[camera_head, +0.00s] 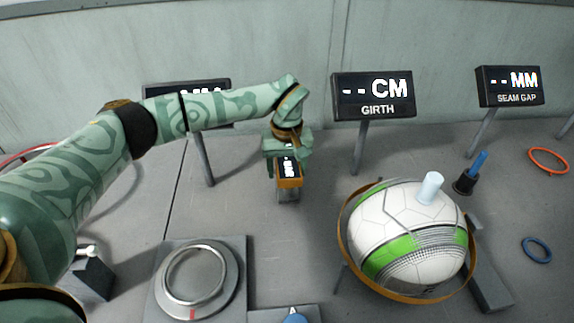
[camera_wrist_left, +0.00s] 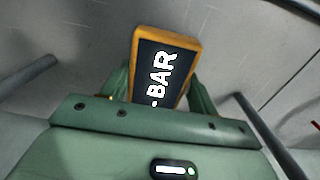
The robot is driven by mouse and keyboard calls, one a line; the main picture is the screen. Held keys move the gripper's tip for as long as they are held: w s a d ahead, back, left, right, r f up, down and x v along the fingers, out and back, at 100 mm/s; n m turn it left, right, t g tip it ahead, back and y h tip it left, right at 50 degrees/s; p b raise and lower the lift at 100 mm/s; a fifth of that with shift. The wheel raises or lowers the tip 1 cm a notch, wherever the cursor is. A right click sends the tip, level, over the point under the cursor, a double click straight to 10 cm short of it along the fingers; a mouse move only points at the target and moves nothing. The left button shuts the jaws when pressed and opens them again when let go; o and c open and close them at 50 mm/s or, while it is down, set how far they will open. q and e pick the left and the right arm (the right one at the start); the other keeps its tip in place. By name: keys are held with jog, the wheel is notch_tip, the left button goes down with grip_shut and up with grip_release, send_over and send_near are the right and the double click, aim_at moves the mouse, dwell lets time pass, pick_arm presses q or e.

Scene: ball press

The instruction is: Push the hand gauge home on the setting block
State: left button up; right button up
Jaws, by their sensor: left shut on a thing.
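The hand gauge (camera_head: 289,171) is an orange-framed box with a dark screen. In the left wrist view the gauge (camera_wrist_left: 160,66) reads "BAR" after a dash. My left gripper (camera_head: 288,153) is shut on it, with a green finger on each side in the left wrist view (camera_wrist_left: 160,92). A small grey piece (camera_head: 288,194) shows directly below the gauge in the head view. I cannot tell whether it is the setting block or part of the gauge, nor whether the gauge touches anything beneath. My right gripper is not in view.
A white and green ball (camera_head: 412,238) sits in an orange ring (camera_head: 347,250) at the right. A round metal ring (camera_head: 195,278) lies on a plate at the front. A dark block (camera_head: 92,277) stands left. Sign posts (camera_head: 361,145) stand behind. Grey bench around the gauge is clear.

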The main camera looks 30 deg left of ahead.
aim_at(287, 165)
pick_arm(q)
jog(key=shift+f, duration=0.85)
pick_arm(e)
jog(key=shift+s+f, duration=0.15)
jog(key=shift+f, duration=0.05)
pick_arm(q)
jog(key=o, duration=1.2)
jog(key=shift+c, duration=0.2)
notch_tip(287, 165, up, 16)
jog(key=p, duration=0.5)
jog(key=shift+r, duration=0.15)
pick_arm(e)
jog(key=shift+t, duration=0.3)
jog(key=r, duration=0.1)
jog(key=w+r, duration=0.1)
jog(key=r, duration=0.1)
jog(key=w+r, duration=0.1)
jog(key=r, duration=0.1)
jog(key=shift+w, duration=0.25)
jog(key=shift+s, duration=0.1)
